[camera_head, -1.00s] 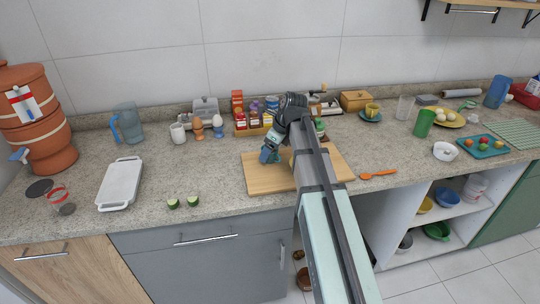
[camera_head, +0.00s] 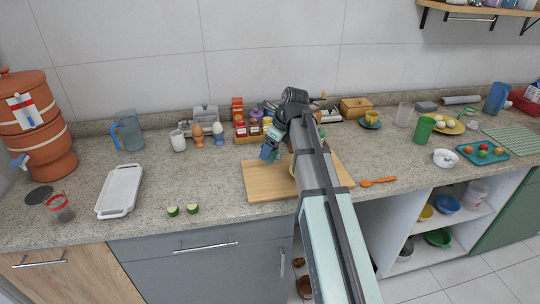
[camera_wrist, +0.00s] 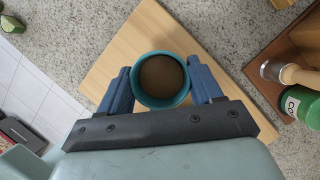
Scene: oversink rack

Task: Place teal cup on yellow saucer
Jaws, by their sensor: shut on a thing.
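The teal cup (camera_wrist: 137,82) is between the two blue fingers of my gripper (camera_wrist: 160,84) in the wrist view, its round rim facing the camera and its inside brown. My gripper is shut on it, over the wooden board (camera_wrist: 110,65). In the head view my gripper (camera_head: 269,153) is above the left part of the board (camera_head: 265,186), and the cup cannot be made out clearly.
A rack of jars (camera_head: 254,129) stands behind the board. A yellow cup (camera_head: 372,116) on a teal saucer and a yellow plate (camera_head: 456,129) with eggs stand to the right. An orange spoon (camera_head: 378,182) lies right of the board.

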